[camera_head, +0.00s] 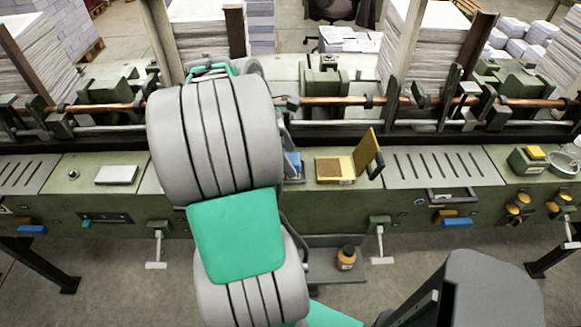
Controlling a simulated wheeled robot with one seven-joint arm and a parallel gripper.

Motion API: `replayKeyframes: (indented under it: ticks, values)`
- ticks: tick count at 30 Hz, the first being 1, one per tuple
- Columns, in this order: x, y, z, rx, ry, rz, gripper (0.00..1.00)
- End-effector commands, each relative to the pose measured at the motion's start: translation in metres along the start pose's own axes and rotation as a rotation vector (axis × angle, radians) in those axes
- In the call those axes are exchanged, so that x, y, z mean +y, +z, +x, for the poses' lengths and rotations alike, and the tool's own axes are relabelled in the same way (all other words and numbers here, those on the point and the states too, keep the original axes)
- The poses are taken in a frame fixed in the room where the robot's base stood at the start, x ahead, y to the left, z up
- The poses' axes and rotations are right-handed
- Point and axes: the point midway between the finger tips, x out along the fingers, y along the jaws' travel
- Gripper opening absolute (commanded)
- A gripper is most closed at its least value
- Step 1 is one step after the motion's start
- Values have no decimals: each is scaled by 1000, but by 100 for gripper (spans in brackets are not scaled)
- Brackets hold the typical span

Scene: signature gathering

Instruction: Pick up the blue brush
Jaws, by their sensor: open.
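A small blue object (293,165) lies on the machine's green ledge, just right of my arm. It may be the blue brush, but my arm hides part of it and I cannot make out bristles. My grey and green arm rises from the bottom of the view and covers the ledge left of centre. The jaws of my gripper do not show; the thick arm links block the view beyond them.
A yellow open box (335,169) with a raised lid sits on the ledge to the right. A white pad (116,175) lies at left. An orange-brown bottle (346,258) stands on a low grey shelf (325,272). A copper bar (330,101) runs behind the ledge. Tall paper stacks (430,45) stand behind.

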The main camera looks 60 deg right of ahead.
Motion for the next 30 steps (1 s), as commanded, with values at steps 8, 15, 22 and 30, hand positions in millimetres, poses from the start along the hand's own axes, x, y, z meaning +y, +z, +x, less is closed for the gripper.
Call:
replayKeyframes:
  ticks: [8, 15, 22, 30]
  values:
    - [0, -1, 17, 0, 3, -1, 73]
    - [0, -1, 17, 0, 2, -1, 59]
    - [0, -1, 17, 0, 2, 0, 40]
    - [0, -1, 17, 1, 2, 0, 18]
